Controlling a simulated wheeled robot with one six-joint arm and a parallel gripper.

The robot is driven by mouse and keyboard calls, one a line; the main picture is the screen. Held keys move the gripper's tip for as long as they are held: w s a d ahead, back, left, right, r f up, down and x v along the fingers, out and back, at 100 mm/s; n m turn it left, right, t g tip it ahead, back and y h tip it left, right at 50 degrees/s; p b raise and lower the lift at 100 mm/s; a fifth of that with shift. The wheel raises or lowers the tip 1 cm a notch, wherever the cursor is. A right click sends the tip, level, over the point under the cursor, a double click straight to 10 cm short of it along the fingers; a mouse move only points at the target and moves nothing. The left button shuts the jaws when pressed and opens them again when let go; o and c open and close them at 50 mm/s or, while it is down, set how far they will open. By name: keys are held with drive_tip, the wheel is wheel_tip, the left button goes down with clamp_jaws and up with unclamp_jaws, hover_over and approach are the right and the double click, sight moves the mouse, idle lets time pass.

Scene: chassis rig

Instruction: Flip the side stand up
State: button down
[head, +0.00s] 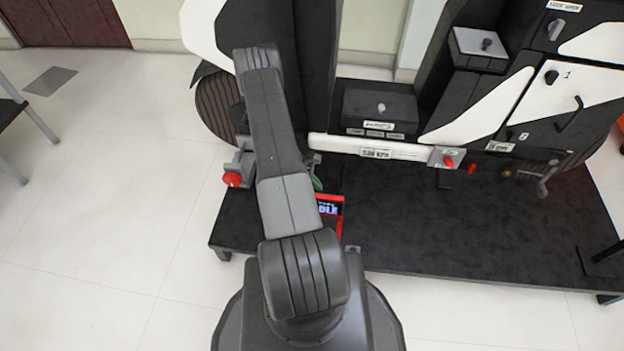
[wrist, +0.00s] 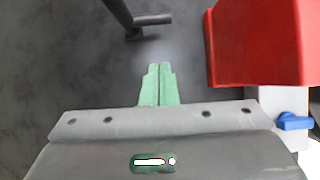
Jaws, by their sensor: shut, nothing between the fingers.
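My gripper shows in the wrist view as two green fingers (wrist: 160,70) pressed together, with nothing between them. In the head view only a bit of green shows beside my arm. A dark rod with a short sideways peg (wrist: 130,22), which looks like the side stand, is at the top of the wrist view. It slants down over the dark surface, ahead and to the left of my fingertips and apart from them. The rod's upper end is out of frame. I cannot pick it out in the head view, where my arm covers part of the rig.
A red box (wrist: 255,45) stands close to the right of my fingers; its lit screen (head: 328,209) shows in the head view. A red knob (head: 232,179) is left of my arm. The black platform (head: 480,235) is mostly bare to the right, below the white-and-black rig body.

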sight(341, 183)
drive_tip(key=d+f, duration=0.2)
drive_tip(key=d, duration=0.1)
drive_tip(key=d+f+b, duration=0.1)
drive_tip(key=shift+s+d, duration=0.2)
drive_tip(key=shift+s, duration=0.2)
drive_tip(key=shift+s+d, duration=0.1)
drive_tip(key=shift+d, duration=0.4)
drive_tip(key=shift+f, duration=0.1)
